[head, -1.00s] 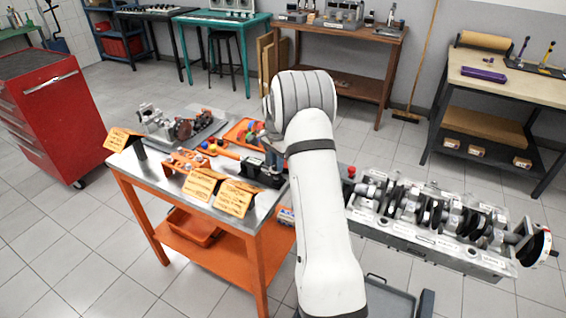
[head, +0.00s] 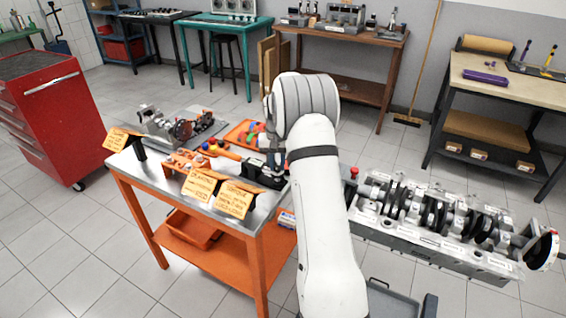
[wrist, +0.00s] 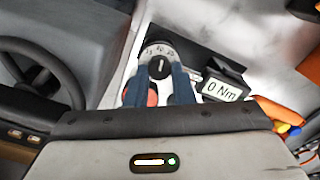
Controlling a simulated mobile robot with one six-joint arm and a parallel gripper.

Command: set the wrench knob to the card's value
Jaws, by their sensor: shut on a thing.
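The wrench knob (wrist: 160,51) is a dark dial with a pale numbered ring, seen in the wrist view between the blue fingers of my gripper (wrist: 159,76). My gripper is shut on the knob. Next to it a black readout (wrist: 222,90) shows "0 Nm". In the head view my gripper (head: 275,150) is down at the black wrench holder (head: 266,178) on the orange table, and my arm partly covers it. Orange cards stand on the table: one at front right (head: 234,200), one beside it (head: 198,187) and one at left (head: 122,139). Their print is too small to read.
The orange table (head: 150,176) also carries an engine part (head: 165,124) and a tray with coloured pieces (head: 243,131). An engine block with crankshaft (head: 440,225) stands to the right of my arm. A red tool cabinet (head: 45,115) stands at left.

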